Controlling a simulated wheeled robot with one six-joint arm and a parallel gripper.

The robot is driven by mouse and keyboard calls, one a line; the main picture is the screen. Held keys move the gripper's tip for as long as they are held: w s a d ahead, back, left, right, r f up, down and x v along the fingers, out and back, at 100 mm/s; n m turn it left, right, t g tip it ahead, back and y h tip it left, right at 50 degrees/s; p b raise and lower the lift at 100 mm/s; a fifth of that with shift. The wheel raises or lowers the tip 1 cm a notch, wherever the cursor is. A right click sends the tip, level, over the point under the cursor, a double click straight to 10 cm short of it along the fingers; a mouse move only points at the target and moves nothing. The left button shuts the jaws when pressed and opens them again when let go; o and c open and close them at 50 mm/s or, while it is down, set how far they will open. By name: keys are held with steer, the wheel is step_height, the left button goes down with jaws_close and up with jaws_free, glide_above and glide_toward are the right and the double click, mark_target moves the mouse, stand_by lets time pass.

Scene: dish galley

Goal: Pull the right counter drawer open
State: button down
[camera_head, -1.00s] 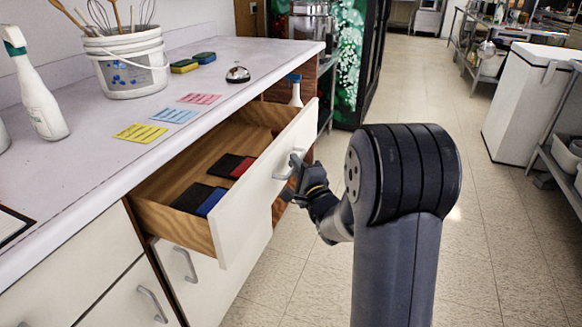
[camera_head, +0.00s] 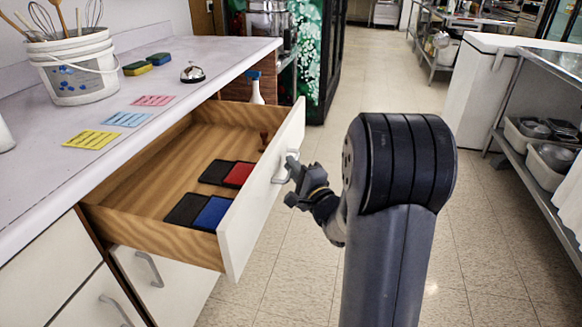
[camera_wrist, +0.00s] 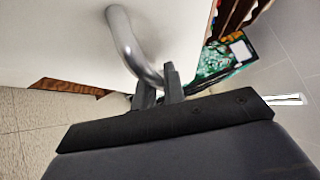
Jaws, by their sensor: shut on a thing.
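The right counter drawer (camera_head: 262,195) stands well out from the counter, with its wooden inside showing. Its white front carries a metal bar handle (camera_head: 285,167). My gripper (camera_head: 292,176) is at that handle, outside the drawer front. In the wrist view, the two dark fingers of my gripper (camera_wrist: 158,88) are shut on the lower end of the curved grey handle (camera_wrist: 124,40). The drawer front (camera_wrist: 70,45) fills the upper left of that view. Inside the drawer lie a pad with a red face (camera_head: 238,174) and a pad with a blue face (camera_head: 211,213).
The countertop (camera_head: 190,85) holds a white bucket of utensils (camera_head: 75,70), sponges (camera_head: 138,68), a bell (camera_head: 194,73) and coloured cards (camera_head: 127,119). A spray bottle (camera_head: 256,92) stands behind the drawer. The tiled floor (camera_head: 290,265) is clear; a shelf with tubs (camera_head: 545,160) is at the right.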

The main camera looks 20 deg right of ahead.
steer(key=c, duration=1.5)
jaws_free()
steer(key=p+v, duration=0.1)
steer(key=v, duration=0.9)
steer(key=shift+s, duration=0.4)
steer(key=b+x, duration=0.1)
steer(key=x, duration=1)
